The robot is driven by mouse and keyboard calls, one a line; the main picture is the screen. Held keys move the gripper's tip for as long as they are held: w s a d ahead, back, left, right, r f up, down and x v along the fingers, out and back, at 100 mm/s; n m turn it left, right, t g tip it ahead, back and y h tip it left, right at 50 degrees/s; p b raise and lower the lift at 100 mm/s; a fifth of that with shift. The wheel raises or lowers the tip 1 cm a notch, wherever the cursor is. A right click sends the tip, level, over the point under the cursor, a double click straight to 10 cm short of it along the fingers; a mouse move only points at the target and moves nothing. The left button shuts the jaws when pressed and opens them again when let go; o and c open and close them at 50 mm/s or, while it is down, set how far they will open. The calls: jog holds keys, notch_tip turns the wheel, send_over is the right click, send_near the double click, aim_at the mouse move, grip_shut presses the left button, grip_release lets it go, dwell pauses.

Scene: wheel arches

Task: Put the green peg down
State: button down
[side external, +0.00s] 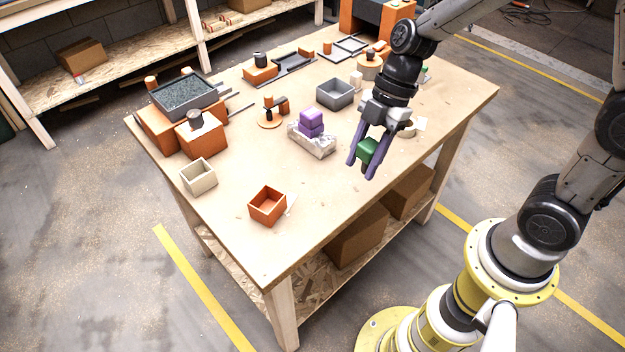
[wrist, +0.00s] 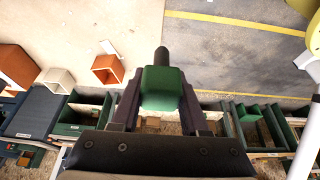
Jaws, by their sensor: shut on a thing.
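The green peg (side external: 368,149) has a green block body and a dark round tip. My gripper (side external: 362,168) is shut on it, with a purple finger on either side. In the side external view the peg hangs near the table's right front part, and its height above the wood is hard to tell. In the wrist view the green peg (wrist: 160,90) sits between the fingers of my gripper (wrist: 158,84), its dark tip pointing away from the palm. The wooden table (side external: 335,215) is bare below and left of the peg.
A marbled block (side external: 312,142) with purple pieces (side external: 311,122) on it stands left of my gripper. A grey bin (side external: 335,93) is behind. An orange box (side external: 267,206) and a cream box (side external: 198,177) stand at the front left. The front right tabletop is clear.

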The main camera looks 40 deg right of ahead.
jog(key=w+a+f, duration=0.1)
jog(key=w+f, duration=0.1)
jog(key=w, duration=0.1)
jog(key=w+a+f, duration=0.1)
jog(key=w+f, duration=0.2)
jog(key=w, duration=0.1)
jog(key=w+a+f, duration=0.1)
jog(key=w+f, duration=0.2)
jog(key=shift+w+f, duration=0.25)
jog(key=shift+w, duration=0.05)
jog(key=shift+w+a+f, duration=0.1)
jog(key=shift+f, duration=1.55)
jog(key=shift+f, duration=0.15)
jog(key=shift+c, duration=2.1)
grip_release()
jog(key=v, duration=1.2)
jog(key=shift+r, duration=0.25)
